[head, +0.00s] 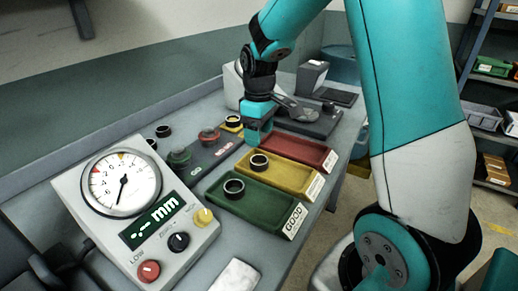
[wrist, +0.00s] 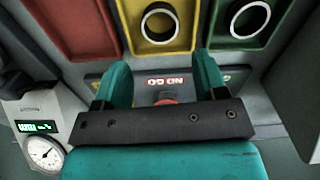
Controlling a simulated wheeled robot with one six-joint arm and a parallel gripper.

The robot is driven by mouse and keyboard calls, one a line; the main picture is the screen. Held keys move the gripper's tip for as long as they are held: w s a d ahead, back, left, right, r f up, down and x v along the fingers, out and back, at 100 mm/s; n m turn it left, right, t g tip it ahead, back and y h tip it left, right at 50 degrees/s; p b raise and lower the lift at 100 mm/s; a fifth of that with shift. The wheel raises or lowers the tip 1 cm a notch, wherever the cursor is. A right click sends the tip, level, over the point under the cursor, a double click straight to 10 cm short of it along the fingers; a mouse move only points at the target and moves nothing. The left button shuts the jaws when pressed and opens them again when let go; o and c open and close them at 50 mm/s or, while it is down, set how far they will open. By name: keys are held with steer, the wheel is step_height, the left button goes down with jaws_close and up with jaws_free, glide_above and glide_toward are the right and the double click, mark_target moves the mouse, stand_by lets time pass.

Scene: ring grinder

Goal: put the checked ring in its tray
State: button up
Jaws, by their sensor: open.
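The green tray marked GOOD (head: 262,207) holds a dark ring (head: 234,187). The yellow tray (head: 290,181) holds another ring (head: 259,161). The red tray (head: 300,149) looks empty. I cannot tell which ring is the checked one. My gripper (head: 259,136) is open over the panel side of the trays, near the red and yellow ones. In the wrist view my gripper (wrist: 161,76) has its fingers apart with nothing held between them. That view also shows the yellow tray's ring (wrist: 163,22) and the green tray's ring (wrist: 248,18), both beyond the fingertips.
A gauge box (head: 145,205) with a dial stands front left; its display shows dashes and mm. A GO / NO GO panel (head: 205,158) lies beside the trays. Two loose dark rings (head: 163,131) lie behind it.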

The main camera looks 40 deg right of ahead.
steer(key=s+a+r+n+y, duration=0.1)
steer(key=s+a+r, duration=0.3)
steer(key=a, duration=0.2)
steer(key=s+a+r+y, duration=0.1)
steer(key=s+a+r, duration=0.25)
steer(key=a, duration=0.25)
steer(key=s+a+r+y, duration=0.1)
steer(key=s+a, duration=0.4)
steer(key=s, duration=0.2)
steer(key=s+a+r+y+p, duration=0.1)
steer(key=s+a, duration=0.4)
steer(key=s, duration=0.2)
steer(key=shift+s+a+n, duration=0.25)
steer(key=shift+s+n, duration=0.15)
steer(key=shift+r, duration=0.1)
